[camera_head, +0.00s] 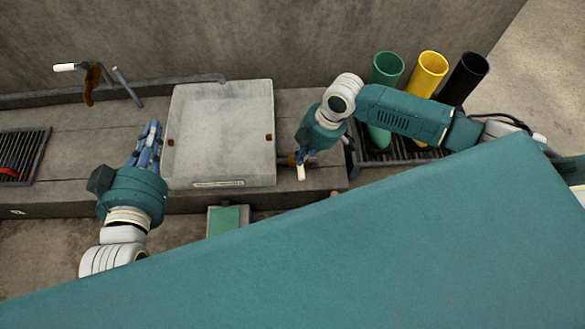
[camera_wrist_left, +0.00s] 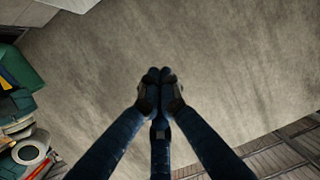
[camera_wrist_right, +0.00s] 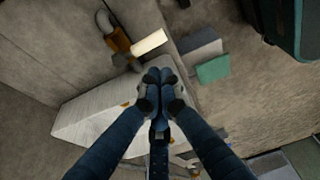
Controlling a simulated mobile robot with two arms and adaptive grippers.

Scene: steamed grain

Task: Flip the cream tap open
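A tap with a cream handle (camera_head: 301,173) and an orange-brown body (camera_head: 291,160) is at the front edge of the counter, right of the pale square basin. My right gripper (camera_head: 302,154) is beside it and hides part of it. In the right wrist view the cream handle (camera_wrist_right: 149,42) lies just beyond my right fingertips (camera_wrist_right: 160,76), which are together and empty; I cannot tell if they touch it. A second cream-handled tap (camera_head: 66,67) with a brown body is at the back left. My left gripper (camera_head: 154,125) is shut and empty, left of the basin.
The pale basin (camera_head: 222,125) stands on the counter between my grippers. Green (camera_head: 386,68), yellow (camera_head: 428,72) and black (camera_head: 464,78) tubes stand behind my right arm on a dark rack. A grate (camera_head: 24,155) is at far left. A green-topped box (camera_head: 226,219) is below the counter front.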

